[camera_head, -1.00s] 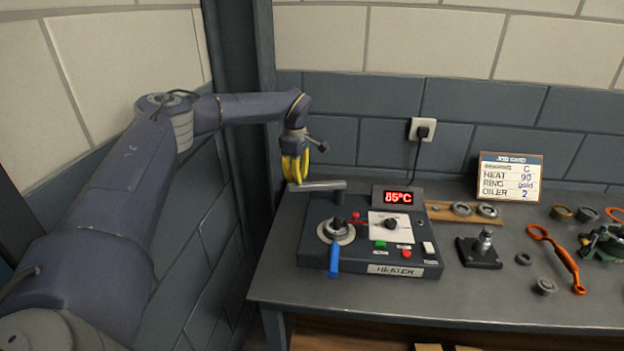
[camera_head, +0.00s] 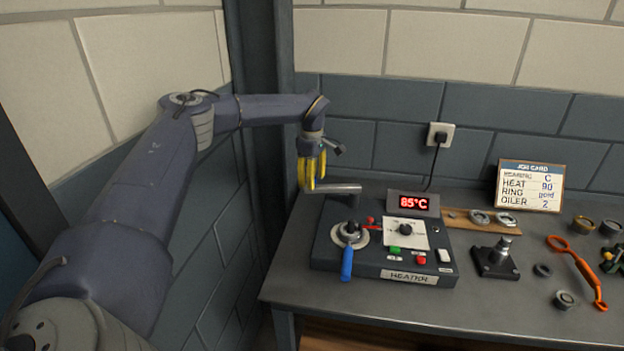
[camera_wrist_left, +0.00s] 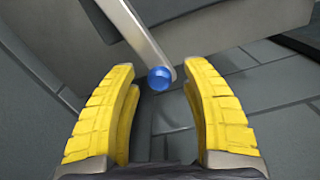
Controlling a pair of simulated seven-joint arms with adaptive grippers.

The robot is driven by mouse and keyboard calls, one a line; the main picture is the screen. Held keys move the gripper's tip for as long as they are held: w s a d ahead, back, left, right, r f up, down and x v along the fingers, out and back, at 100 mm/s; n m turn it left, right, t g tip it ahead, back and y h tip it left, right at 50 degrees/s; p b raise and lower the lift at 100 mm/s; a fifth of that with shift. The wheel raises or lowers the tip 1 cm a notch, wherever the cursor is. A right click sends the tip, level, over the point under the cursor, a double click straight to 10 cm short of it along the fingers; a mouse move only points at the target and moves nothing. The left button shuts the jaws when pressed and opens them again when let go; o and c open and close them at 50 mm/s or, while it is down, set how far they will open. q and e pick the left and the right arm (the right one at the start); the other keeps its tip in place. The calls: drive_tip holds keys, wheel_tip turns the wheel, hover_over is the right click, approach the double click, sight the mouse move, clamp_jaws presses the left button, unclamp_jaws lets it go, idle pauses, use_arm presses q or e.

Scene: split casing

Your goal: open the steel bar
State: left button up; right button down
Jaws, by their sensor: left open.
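The steel bar (camera_head: 335,189) is a grey metal bar lying level at the back left of the heater (camera_head: 385,254). In the left wrist view the bar (camera_wrist_left: 140,32) comes in from the top and ends in a round blue knob (camera_wrist_left: 159,79). My left gripper (camera_head: 312,181) has yellow fingers pointing down at the bar's left end. It is open, and in the wrist view the blue knob shows between the fingertips (camera_wrist_left: 160,68). I see no finger closed on the bar; the depth between them is hard to tell. My right gripper is not in view.
The heater carries a blue-handled lever (camera_head: 347,262), a dial (camera_head: 405,229) and a display (camera_head: 413,203) reading 85°C. A job card (camera_head: 530,186) stands behind. A black stand (camera_head: 495,262) and an orange tool (camera_head: 583,272) lie to the right. A wall is close on the left.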

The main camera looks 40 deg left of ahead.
use_arm(q)
drive_tip(key=shift+r, duration=0.1)
wheel_tip(320, 180, up, 12)
idle(0.5)
idle(0.4)
